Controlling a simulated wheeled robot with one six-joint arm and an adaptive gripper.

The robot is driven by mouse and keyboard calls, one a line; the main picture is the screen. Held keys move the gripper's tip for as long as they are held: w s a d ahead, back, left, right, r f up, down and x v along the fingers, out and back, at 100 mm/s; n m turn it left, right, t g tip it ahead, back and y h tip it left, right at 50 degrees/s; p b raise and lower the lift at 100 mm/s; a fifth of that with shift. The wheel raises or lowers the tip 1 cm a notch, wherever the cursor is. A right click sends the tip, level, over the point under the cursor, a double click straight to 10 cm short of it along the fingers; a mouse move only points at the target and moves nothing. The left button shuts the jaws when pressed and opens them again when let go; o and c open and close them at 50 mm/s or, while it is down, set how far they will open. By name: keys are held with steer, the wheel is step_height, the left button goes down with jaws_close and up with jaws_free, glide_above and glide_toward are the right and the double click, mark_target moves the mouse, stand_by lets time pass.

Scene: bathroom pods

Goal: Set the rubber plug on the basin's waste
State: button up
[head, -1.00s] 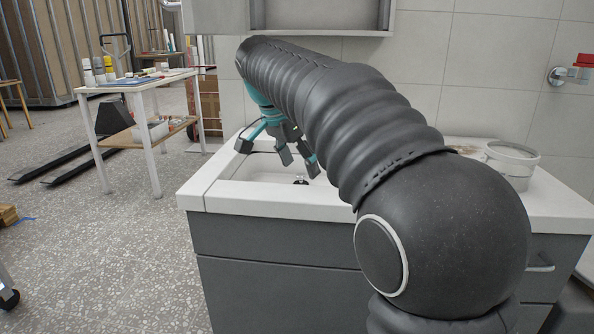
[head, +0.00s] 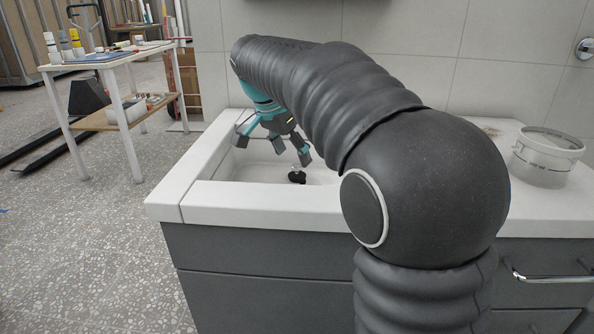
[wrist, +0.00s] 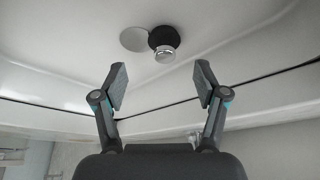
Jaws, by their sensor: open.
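The black round rubber plug (wrist: 164,38) lies on the basin floor with a short metallic knob on it. It also shows in the head view (head: 297,178). The waste (wrist: 134,39), a flat silvery disc, is directly to its left in the wrist view. The plug's edge touches or slightly overlaps the disc; I cannot tell which. The white basin (head: 195,190) is set in the counter. My gripper (wrist: 161,74) is open and empty inside the basin area, its two fingers apart, with the plug beyond the fingertips. My arm hides the basin's right part.
A clear bucket (head: 545,158) stands on the counter at the right. A shelf table (head: 115,62) with bottles stands at the far left on open floor. The basin's walls surround the gripper closely.

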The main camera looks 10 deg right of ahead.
mark_target(294, 166)
steer(key=shift+a+x, duration=0.15)
steer(key=shift+x, duration=1.2)
steer(key=shift+a+x, duration=0.15)
steer(key=shift+x, duration=1.25)
steer(key=shift+w, duration=0.2)
steer(key=c, duration=1.2)
